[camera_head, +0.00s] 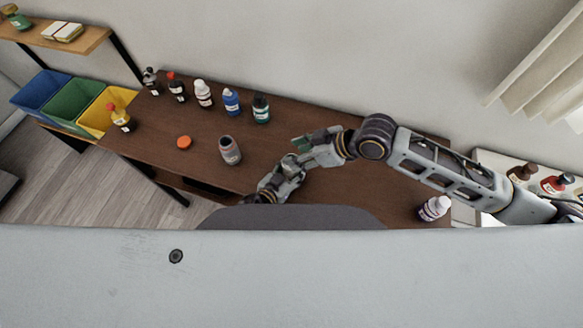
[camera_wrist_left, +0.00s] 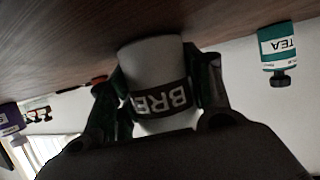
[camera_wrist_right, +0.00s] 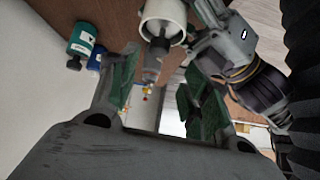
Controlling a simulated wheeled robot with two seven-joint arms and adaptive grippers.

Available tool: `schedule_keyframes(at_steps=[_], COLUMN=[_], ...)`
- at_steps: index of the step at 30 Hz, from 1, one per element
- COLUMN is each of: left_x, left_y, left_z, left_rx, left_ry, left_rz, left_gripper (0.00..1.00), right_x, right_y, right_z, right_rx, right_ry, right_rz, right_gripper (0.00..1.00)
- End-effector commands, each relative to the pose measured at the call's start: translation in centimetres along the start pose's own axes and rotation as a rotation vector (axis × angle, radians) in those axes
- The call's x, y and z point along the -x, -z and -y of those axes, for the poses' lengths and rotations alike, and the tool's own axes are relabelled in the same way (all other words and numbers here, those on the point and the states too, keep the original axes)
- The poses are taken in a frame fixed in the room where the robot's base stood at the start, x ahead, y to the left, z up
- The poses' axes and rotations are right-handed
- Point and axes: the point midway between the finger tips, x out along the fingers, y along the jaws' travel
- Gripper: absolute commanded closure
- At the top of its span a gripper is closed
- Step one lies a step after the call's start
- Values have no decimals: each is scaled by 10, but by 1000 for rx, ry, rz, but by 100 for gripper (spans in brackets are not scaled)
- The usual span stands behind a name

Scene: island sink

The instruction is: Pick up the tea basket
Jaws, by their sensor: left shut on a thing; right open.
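My left gripper (camera_wrist_left: 162,88) is shut on a pale cylindrical container (camera_wrist_left: 150,58) with a dark band reading "BRE". In the right wrist view this white container (camera_wrist_right: 168,14) shows its round opening, with a grey stem-like part (camera_wrist_right: 154,62) sticking out; I cannot tell if this is the tea basket. My right gripper (camera_wrist_right: 156,88) is open and empty, its green fingers facing the stem, apart from it. In the head view my right gripper (camera_head: 309,144) is close to the left one (camera_head: 289,166), and the held container is mostly hidden.
An open brownish jar (camera_head: 230,151) and an orange lid (camera_head: 184,142) are on the brown table (camera_head: 170,120). Several bottles stand along the back, including a teal TEA bottle (camera_head: 261,108). A white-capped bottle (camera_head: 435,208) stands at the right. Coloured bins (camera_head: 75,105) are at the left.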

Motion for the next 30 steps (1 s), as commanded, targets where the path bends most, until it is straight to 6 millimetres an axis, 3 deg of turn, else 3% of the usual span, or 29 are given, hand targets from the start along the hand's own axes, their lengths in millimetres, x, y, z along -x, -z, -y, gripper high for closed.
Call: schedule_keyframes(at_steps=[14, 30], left_x=[0, 0], left_y=[0, 0], left_z=[0, 0], left_rx=[0, 0], left_ry=[0, 0], left_rz=[1, 0], left_gripper=[77, 77], right_x=[-16, -16], right_y=[-8, -26], right_z=[3, 6], right_rx=[-57, -98], right_ry=[-45, -135], right_rz=[-206, -413], right_gripper=[52, 52])
